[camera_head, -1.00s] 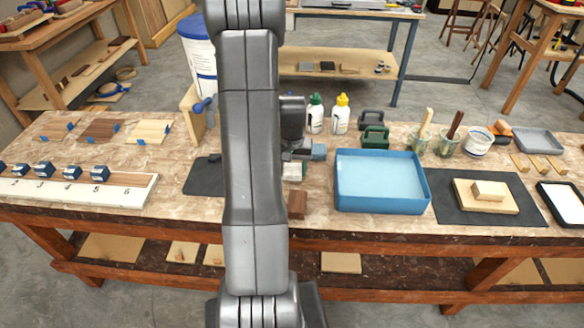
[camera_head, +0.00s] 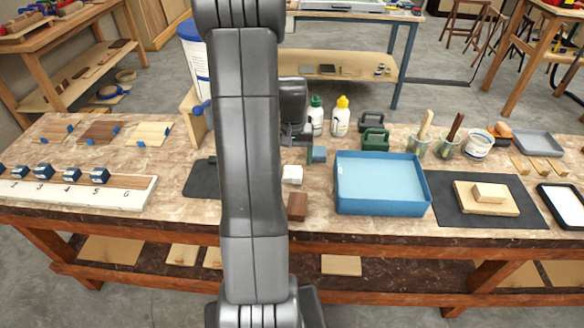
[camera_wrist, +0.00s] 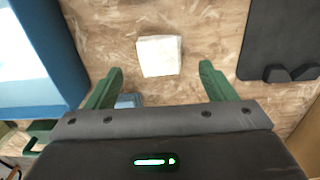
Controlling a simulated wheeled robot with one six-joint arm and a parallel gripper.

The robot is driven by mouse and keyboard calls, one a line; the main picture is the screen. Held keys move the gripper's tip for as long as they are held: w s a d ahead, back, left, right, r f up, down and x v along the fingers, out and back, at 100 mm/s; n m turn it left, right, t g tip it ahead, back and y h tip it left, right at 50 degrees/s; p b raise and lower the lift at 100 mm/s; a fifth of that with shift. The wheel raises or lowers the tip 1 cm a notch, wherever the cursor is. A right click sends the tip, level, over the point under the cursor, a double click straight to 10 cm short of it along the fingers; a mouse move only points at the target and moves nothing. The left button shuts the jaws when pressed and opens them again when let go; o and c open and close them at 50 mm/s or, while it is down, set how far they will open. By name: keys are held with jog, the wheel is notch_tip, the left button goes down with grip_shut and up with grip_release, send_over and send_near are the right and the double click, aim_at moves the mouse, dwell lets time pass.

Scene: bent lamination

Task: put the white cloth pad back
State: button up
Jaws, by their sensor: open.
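The white cloth pad (camera_head: 292,174) lies on the bench top, left of the blue tray and behind a small brown wood block. In the wrist view the pad (camera_wrist: 158,56) lies flat on the wood surface, ahead of the fingertips and roughly between their lines. My gripper (camera_wrist: 160,82) is open and empty, with its green fingers wide apart. In the head view my arm hides part of the bench, and the fingers are hard to make out there.
The blue tray (camera_head: 382,206) stands right of the pad. A brown block (camera_head: 297,206) sits in front of it, and a blue-grey block (camera_head: 318,154) behind. A dark mat (camera_head: 203,180) lies left of my arm. Glue bottles (camera_head: 340,116) stand at the back.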

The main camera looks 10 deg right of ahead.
aim_at(292, 173)
notch_tip(292, 173, up, 6)
jog(key=shift+r, duration=0.15)
dwell(0.4)
jog(key=shift+f, duration=4.95)
